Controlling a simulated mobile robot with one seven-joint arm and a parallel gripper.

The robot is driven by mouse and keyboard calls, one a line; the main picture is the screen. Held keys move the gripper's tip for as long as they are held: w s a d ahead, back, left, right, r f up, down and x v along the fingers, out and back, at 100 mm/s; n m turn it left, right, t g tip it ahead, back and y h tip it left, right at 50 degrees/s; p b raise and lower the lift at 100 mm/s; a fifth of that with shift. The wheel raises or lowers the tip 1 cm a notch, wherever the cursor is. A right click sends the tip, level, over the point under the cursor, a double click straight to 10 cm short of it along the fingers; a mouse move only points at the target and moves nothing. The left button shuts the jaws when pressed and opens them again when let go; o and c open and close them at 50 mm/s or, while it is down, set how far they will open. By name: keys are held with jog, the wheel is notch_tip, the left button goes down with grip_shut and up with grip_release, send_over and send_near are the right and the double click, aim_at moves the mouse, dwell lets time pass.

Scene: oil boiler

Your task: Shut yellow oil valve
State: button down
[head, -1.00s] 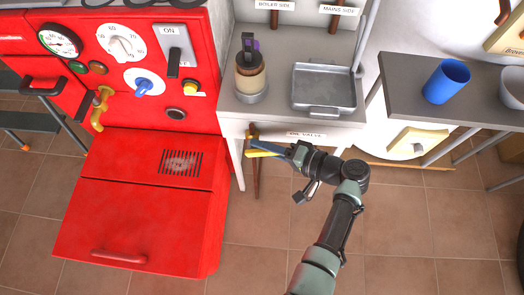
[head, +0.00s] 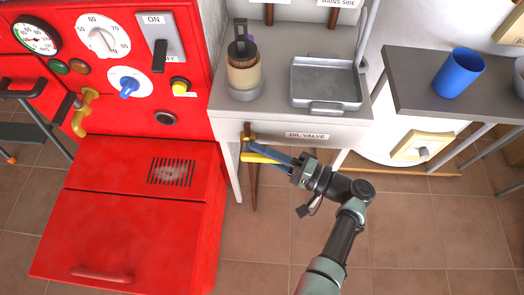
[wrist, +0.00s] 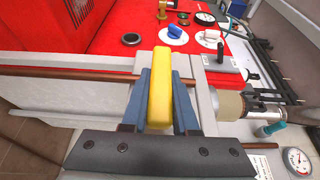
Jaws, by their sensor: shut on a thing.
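The yellow oil valve handle (head: 261,158) sits at a brown pipe (head: 251,190) under the front edge of the grey table, below the sign reading OIL VALVE (head: 307,135). In the head view the handle points to the right, crosswise to the upright pipe. My gripper (head: 258,151) reaches it from the right and is shut on it with its blue fingers. In the wrist view the yellow handle (wrist: 160,88) stands between the two fingers (wrist: 161,100). The valve's body is mostly hidden by the fingers and handle.
The red boiler (head: 130,185) stands close on the left. Tiled floor (head: 395,225) is clear at the right.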

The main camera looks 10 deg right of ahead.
jog(key=shift+a, duration=0.1)
jog(key=c, duration=0.7)
grip_release()
jog(key=b+v, duration=0.1)
jog(key=v, duration=1.2)
